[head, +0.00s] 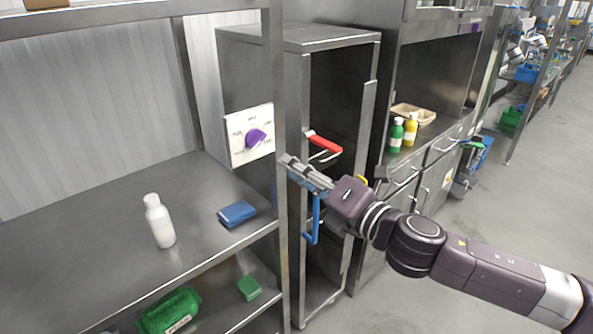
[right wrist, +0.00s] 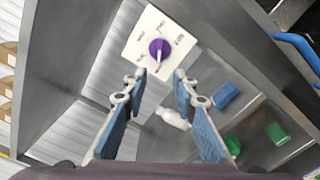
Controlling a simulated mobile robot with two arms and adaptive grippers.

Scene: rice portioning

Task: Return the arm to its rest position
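My right arm (head: 420,245) comes in from the lower right and reaches across to the shelf's front post. Its gripper (head: 290,164) is in front of the post, a little right of and below a white panel (head: 238,148) with a purple knob (head: 257,138). In the right wrist view the gripper (right wrist: 161,80) is open, its two blue-padded fingers apart with nothing held between them. The purple knob (right wrist: 158,47) shows beyond the fingertips, apart from them, on the white panel (right wrist: 184,22). My left gripper is not in view.
A metal shelf holds a white bottle (head: 159,222) and blue item (head: 237,213); green items (head: 170,312) lie below. A rack (head: 330,42) with red (head: 325,143) and blue handles (head: 313,222) stands behind the gripper. Counter bottles (head: 396,135) stand right. The floor (head: 520,220) is clear.

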